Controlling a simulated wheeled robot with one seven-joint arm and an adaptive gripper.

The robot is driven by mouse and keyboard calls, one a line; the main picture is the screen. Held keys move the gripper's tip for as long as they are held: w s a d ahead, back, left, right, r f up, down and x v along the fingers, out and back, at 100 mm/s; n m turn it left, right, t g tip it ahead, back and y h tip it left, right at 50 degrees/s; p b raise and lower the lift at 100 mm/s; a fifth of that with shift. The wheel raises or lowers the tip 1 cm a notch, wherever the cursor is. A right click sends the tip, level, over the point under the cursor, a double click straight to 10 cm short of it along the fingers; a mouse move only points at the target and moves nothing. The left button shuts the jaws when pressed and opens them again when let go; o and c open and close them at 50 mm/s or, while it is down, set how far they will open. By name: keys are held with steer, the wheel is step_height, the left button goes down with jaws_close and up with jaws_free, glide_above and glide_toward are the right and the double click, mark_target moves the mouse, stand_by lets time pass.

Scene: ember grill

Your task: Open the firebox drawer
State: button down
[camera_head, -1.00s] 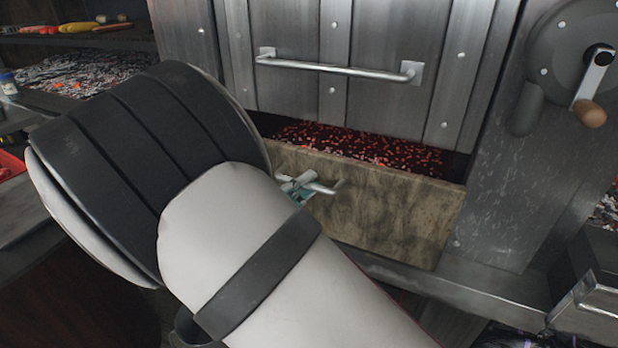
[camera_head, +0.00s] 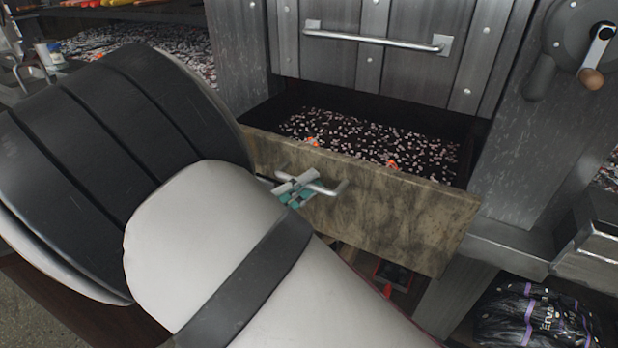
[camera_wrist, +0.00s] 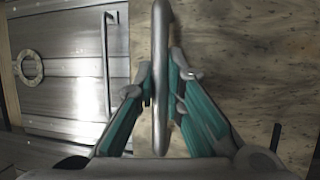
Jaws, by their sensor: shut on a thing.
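The firebox drawer (camera_head: 400,216) has a stained tan front panel and stands partly pulled out below the metal door. Pale and a few glowing orange coals lie inside it. Its silver bar handle (camera_head: 328,188) is on the front panel. My gripper (camera_head: 295,187) is at the handle, largely hidden behind my own arm in the head view. In the wrist view, the teal and grey fingers of my gripper (camera_wrist: 162,78) are closed on either side of the handle bar (camera_wrist: 160,40), with the drawer front (camera_wrist: 235,50) behind.
The metal door (camera_head: 400,75) with its own long handle (camera_head: 375,39) is above the drawer and shut. A crank wheel (camera_head: 580,45) is at upper right. A dark bag (camera_head: 525,320) lies low at right. A coal-covered shelf (camera_head: 150,50) is at left.

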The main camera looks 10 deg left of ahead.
steer(key=shift+s, duration=0.1)
steer(key=c, duration=1.7)
jaws_free()
steer(key=shift+o, duration=0.2)
steer(key=v, duration=1.2)
steer(key=shift+f, duration=0.1)
